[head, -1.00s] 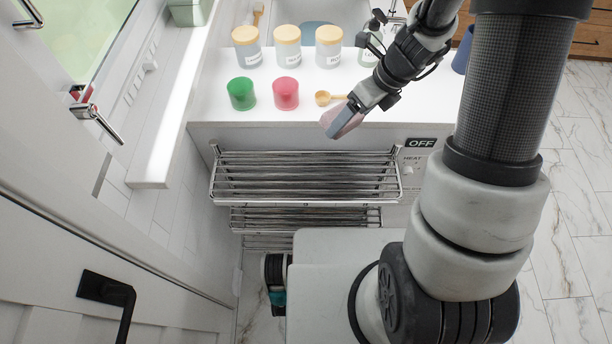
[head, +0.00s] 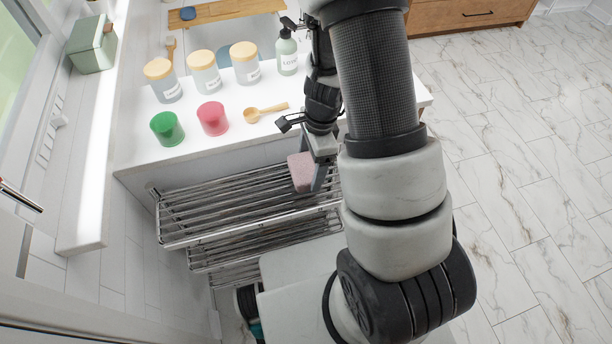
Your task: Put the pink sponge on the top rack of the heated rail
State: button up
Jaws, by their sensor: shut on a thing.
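The pink sponge (head: 300,172) is a pale pink block held between the fingers of my gripper (head: 318,172). It hangs over the right part of the top rack (head: 225,205) of the chrome heated rail, below the counter's front edge. I cannot tell whether the sponge touches the bars. My gripper points down and is shut on the sponge. My arm covers the right end of the rack. Lower racks (head: 215,250) show beneath the top one.
On the white counter (head: 140,125) stand a green cup (head: 166,128), a pink cup (head: 212,118), a wooden scoop (head: 262,111), several wooden-lidded jars (head: 204,72) and a soap bottle (head: 286,52). The left and middle of the top rack are bare. A ledge (head: 95,170) runs at left.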

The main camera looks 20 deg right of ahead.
aim_at(310, 174)
jog(key=shift+f+b, duration=0.45)
jog(key=shift+f, duration=1.65)
jog(key=shift+f, duration=0.1)
jog(key=o, duration=1.4)
